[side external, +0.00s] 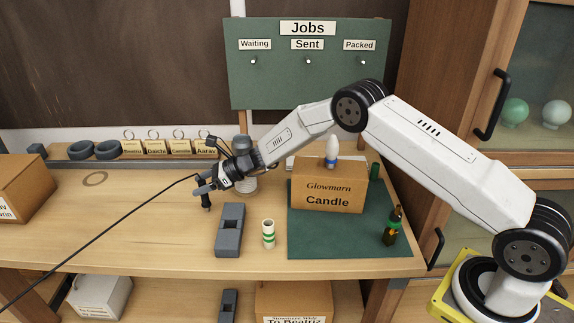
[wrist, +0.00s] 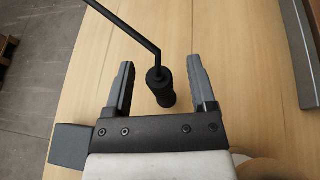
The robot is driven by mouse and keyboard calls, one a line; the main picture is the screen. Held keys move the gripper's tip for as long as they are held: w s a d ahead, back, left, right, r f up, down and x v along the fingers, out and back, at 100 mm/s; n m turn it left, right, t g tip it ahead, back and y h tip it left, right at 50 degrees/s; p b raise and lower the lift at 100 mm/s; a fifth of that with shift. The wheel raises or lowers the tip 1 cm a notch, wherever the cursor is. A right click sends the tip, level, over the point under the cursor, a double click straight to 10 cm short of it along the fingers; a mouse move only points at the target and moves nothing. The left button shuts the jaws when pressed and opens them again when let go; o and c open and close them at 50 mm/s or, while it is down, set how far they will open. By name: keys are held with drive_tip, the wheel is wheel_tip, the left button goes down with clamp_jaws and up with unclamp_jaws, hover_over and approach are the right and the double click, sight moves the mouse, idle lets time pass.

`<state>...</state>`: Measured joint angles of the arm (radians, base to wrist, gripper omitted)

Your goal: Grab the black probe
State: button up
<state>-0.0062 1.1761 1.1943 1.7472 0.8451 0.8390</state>
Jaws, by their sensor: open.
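The black probe (wrist: 160,88) has a short round handle and a thin bent black rod or lead leaving its top end. In the wrist view its handle lies between the two grey fingers of my gripper (wrist: 161,66), with a clear gap on each side. In the side external view my gripper (side external: 205,185) is low over the left-middle of the bench, and the dark lower part of the probe (side external: 206,202) shows just beneath it. My gripper is open and not closed on the handle. The fingers partly hide the probe in the side view.
A grey block (side external: 229,230) and a green-striped cup (side external: 268,234) stand right of my gripper. A Candle carton (side external: 328,186) and a dark bottle (side external: 393,226) stand on a green mat (side external: 345,240). A long black line (side external: 100,238) runs off lower left. The left benchtop is mostly clear.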

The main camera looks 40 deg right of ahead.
clamp_jaws()
drive_tip(key=shift+r, duration=0.1)
drive_tip(key=shift+r, duration=0.65)
wheel_tip(320, 180, up, 2)
drive_tip(key=s+d+r, duration=0.2)
drive_tip(key=s+r, duration=0.7)
drive_tip(key=s, duration=0.4)
drive_tip(key=shift+s+d+r, duration=0.2)
drive_tip(key=shift+s+r, duration=0.1)
drive_tip(key=shift+s, duration=0.1)
